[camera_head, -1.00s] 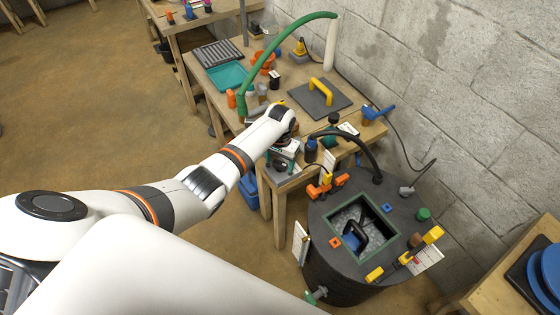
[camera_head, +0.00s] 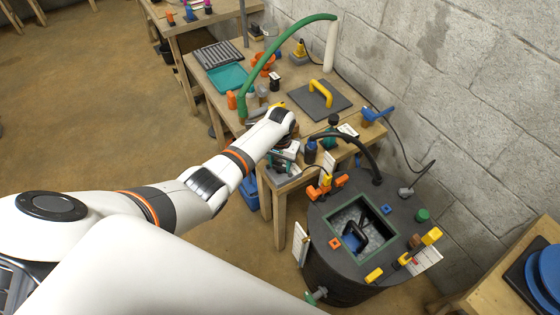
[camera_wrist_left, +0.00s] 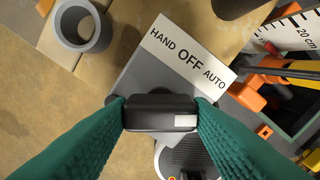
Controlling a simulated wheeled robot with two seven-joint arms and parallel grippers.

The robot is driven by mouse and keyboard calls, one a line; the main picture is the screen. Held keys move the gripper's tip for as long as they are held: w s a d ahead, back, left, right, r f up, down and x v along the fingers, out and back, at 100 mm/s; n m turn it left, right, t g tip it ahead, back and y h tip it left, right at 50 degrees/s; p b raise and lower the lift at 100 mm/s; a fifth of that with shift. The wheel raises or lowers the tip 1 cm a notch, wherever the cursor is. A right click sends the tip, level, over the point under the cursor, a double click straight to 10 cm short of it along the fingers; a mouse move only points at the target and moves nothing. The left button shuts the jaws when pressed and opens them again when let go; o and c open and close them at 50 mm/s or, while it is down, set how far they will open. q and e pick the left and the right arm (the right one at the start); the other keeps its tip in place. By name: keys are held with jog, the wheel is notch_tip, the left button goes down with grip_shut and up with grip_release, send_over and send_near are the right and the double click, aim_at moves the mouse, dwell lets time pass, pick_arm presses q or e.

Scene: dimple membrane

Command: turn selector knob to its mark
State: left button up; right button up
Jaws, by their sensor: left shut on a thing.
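The selector knob (camera_wrist_left: 160,112) is a black block with a small pale patch on its right end, seen in the left wrist view. My left gripper (camera_wrist_left: 160,115) is shut on it, with a green finger against each side. Just above it is a white label (camera_wrist_left: 188,54) reading HAND, OFF, AUTO, set on a grey plate (camera_wrist_left: 150,77). In the head view my left gripper (camera_head: 284,157) is at the near corner of the bench, with the knob hidden beneath it. The knob's mark is too small to tell. My right gripper is not in view.
A grey ring (camera_wrist_left: 82,26) lies near the knob in the wrist view. A dark round tank (camera_head: 335,275) with a square opening stands right of the bench (camera_head: 232,111).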

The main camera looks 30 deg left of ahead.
aim_at(280, 164)
pick_arm(q)
jog(key=n+p, duration=0.1)
jog(key=n, duration=0.1)
jog(key=shift+r+n, duration=0.15)
jog(key=shift+n, duration=0.15)
jog(key=n+p, duration=0.1)
jog(key=n, duration=0.1)
jog(key=shift+n, duration=0.3)
jog(key=n+p, duration=0.1)
jog(key=n, duration=0.4)
jog(key=shift+p, duration=0.4)
jog(key=shift+n, duration=0.4)
jog(key=o, duration=1)
jog(key=shift+r, duration=0.2)
notch_tip(280, 164, up, 11)
jog(key=shift+r+p, duration=0.2)
jog(key=shift+p, duration=0.5)
